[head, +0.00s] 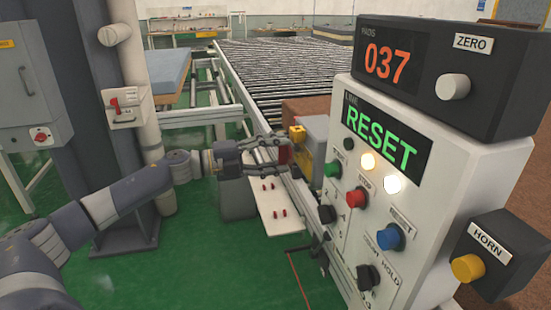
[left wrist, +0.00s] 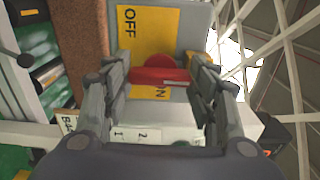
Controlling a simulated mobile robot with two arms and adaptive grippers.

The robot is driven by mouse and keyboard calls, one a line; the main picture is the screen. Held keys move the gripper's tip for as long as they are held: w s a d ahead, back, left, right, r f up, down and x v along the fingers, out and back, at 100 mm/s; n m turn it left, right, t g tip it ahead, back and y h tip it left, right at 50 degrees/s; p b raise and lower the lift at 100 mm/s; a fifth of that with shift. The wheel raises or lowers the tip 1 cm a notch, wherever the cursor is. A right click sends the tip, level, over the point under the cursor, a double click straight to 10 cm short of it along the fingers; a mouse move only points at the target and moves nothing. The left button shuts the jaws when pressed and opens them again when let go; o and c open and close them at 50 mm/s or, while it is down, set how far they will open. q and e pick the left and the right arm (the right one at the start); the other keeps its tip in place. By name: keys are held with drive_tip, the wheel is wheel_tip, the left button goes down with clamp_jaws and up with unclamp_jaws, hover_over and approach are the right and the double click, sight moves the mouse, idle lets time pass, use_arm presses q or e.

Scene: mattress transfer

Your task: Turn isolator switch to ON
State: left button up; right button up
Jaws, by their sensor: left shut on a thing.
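The isolator switch is a grey box (head: 316,128) with a yellow plate, beside the roller conveyor. In the left wrist view its yellow plate (left wrist: 140,35) reads OFF at the top and ON, partly covered, lower down. A red handle (left wrist: 160,77) lies across the plate between the two words. My left gripper (head: 284,152) reaches in from the left and is shut on the red handle, with one finger at each side of it. I cannot tell exactly which mark the handle points at. My right gripper is not in view.
A control console (head: 440,165) with lit displays stands close on the right, with a horn box (head: 500,255) beside it. A white plate with red pegs (head: 270,212) lies under my left gripper. The roller conveyor (head: 285,75) runs behind.

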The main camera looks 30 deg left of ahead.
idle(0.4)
use_arm(q)
drive_tip(key=o, duration=1.1)
drive_tip(key=shift+c, duration=0.2)
drive_tip(key=v, duration=1.2)
idle(0.4)
